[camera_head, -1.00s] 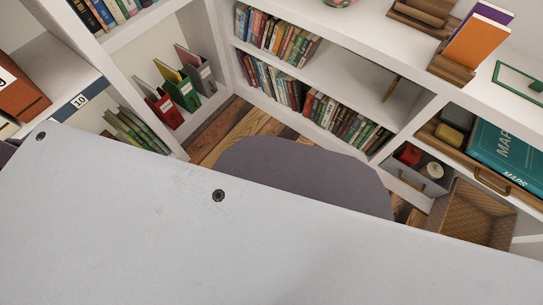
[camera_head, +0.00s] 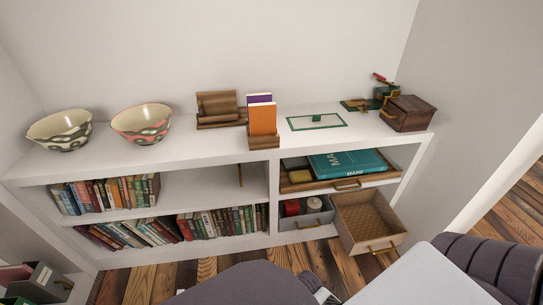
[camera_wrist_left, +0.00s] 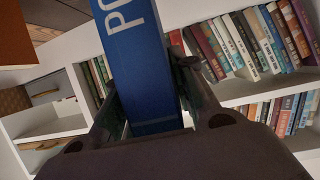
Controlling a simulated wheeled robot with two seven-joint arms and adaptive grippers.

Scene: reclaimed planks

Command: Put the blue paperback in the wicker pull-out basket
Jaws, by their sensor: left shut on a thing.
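The blue paperback (camera_wrist_left: 140,65) shows in the left wrist view, with large white letters on it. My left gripper (camera_wrist_left: 148,98) is shut on it, one finger on each side, and its lower end is at the gripper. The book's far end runs out of the top of that view. The wicker pull-out basket (camera_head: 345,207) is in the head view, pulled out of the low white shelf unit at the bottom right, with a brass handle on its front. Its inside looks empty. The book and my left gripper's fingers do not show in the head view. My right gripper is in neither view.
Above the basket is a wooden tray (camera_head: 297,187) with a teal maps book (camera_head: 345,163). A grey drawer (camera_head: 306,221) holding small items is left of the basket. Rows of books (camera_head: 105,194) fill the left shelves. Bowls, a wooden book stand and a wooden box (camera_head: 408,113) stand on top.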

